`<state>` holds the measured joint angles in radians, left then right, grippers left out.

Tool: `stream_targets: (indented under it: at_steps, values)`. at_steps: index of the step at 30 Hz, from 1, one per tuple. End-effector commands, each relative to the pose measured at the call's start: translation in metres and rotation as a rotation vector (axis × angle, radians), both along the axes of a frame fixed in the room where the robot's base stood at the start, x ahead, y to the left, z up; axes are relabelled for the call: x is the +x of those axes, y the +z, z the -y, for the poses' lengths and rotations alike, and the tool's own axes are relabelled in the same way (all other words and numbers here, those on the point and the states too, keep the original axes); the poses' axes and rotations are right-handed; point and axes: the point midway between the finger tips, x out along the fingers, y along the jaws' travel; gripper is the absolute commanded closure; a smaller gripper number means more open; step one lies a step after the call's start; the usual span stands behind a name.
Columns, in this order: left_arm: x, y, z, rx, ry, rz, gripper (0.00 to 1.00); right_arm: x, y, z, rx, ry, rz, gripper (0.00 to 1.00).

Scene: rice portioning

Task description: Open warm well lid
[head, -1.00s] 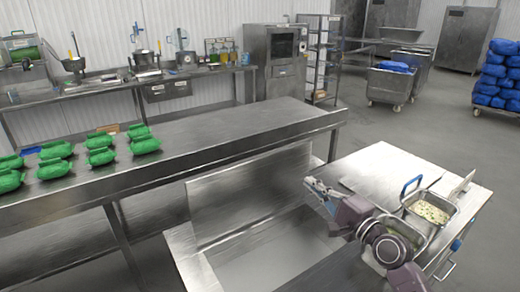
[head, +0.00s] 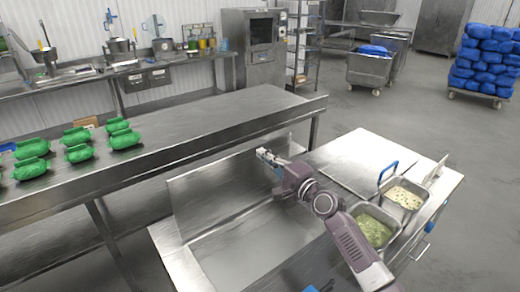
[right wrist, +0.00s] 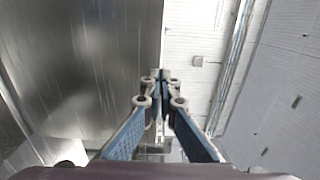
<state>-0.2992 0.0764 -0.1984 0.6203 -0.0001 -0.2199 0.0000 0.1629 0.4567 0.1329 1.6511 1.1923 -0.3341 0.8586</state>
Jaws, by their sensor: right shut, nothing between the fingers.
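A flat bare metal plate (head: 352,164), perhaps the lid, lies on the right-hand counter. A blue handle (head: 388,172) stands up at its right side, by the pans. One pan (head: 424,201) holds pale food with dark bits. A nearer pan (head: 399,227) holds green food. My right gripper (head: 264,155) is shut and empty, in the air over the sink's back side, left of the plate and apart from it. In the right wrist view its fingertips (right wrist: 160,75) meet with nothing between them. My left gripper does not show.
The sink basin (head: 250,245) lies below my right arm. A long steel table (head: 215,120) runs behind it, with green packages (head: 78,145) at its left. A pale upright board (head: 437,168) stands behind the pans. Open floor lies to the right.

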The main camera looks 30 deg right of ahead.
Motion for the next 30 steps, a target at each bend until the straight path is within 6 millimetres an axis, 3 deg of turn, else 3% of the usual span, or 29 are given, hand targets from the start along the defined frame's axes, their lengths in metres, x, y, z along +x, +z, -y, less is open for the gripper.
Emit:
stream_targets:
  at_steps: [6,20,30]
  values:
    - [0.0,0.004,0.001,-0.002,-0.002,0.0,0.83,0.018,0.001,-0.003,0.001,0.001,0.0,1.0]
    - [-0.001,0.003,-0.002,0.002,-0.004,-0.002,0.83,0.023,0.001,-0.003,0.001,0.0,0.0,1.0]
    - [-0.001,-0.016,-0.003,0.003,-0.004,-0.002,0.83,0.067,0.003,-0.009,0.004,-0.001,0.005,1.0]
